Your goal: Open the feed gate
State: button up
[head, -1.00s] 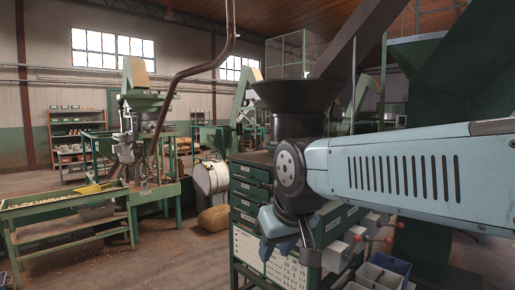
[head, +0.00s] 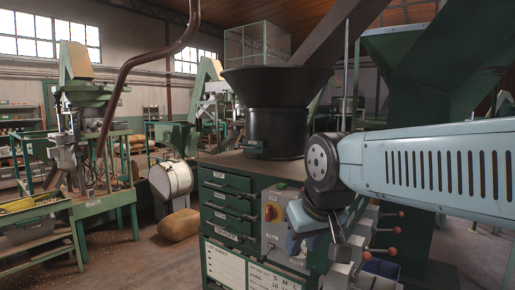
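A green cabinet (head: 225,205) stands at the centre with a black hopper (head: 265,110) on top. Several levers with red knobs (head: 393,251) stick out to the right from its right side. I cannot tell which part is the feed gate. My gripper (head: 320,245) hangs in front of the cabinet, left of the red knobs and right of the grey control box. It appears apart from the knobs and hides part of the cabinet side. Its fingers are small and overlap, so their opening is unclear. I see nothing held in it.
A grey control box (head: 275,222) with a yellow-and-red switch is on the cabinet front. A white drum (head: 171,179) and a brown sack (head: 179,226) are to the left. A green bench machine (head: 90,110) stands farther left. Open floor lies at lower left.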

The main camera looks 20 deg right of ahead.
aim_at(258, 145)
jog(key=u, duration=0.25)
jog(key=i, duration=0.9)
jog(key=u, duration=0.35)
